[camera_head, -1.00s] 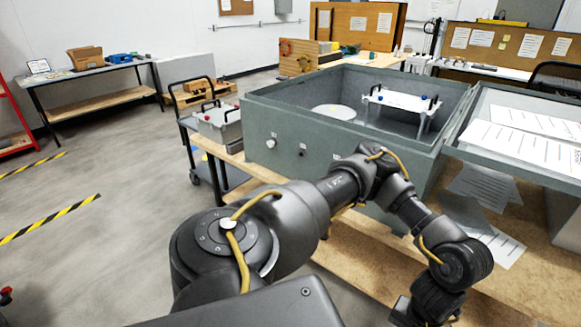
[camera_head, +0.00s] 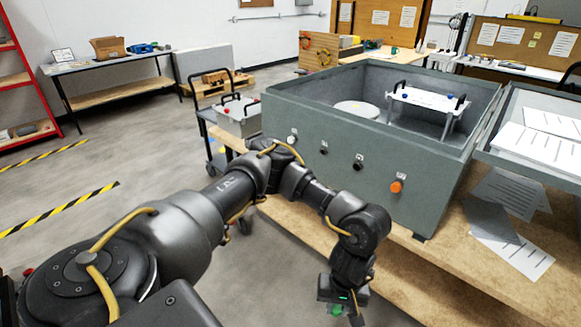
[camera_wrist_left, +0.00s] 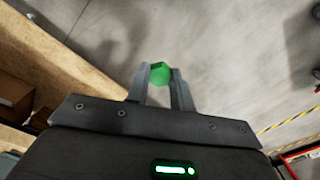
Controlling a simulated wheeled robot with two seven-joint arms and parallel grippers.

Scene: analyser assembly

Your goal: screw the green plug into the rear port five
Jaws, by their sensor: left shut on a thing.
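My left gripper (camera_head: 338,304) hangs low at the bottom middle of the head view, in front of the bench edge and below the enclosure. It is shut on the green plug (camera_wrist_left: 160,73), held between the two fingertips in the wrist view. The plug also shows small and green in the head view (camera_head: 337,311). The grey-green enclosure (camera_head: 340,120) stands on the bench. Its near wall carries a white fitting (camera_head: 292,138), two dark fittings (camera_head: 324,150) and an orange one (camera_head: 396,186). I cannot tell which is port five. My right gripper is out of view.
The wooden bench (camera_head: 405,262) runs under the enclosure, with loose papers at right. A white rack (camera_head: 428,98) stands inside the open enclosure. A cart (camera_head: 213,152) with a grey box (camera_head: 239,117) is at its left. Floor at left is open.

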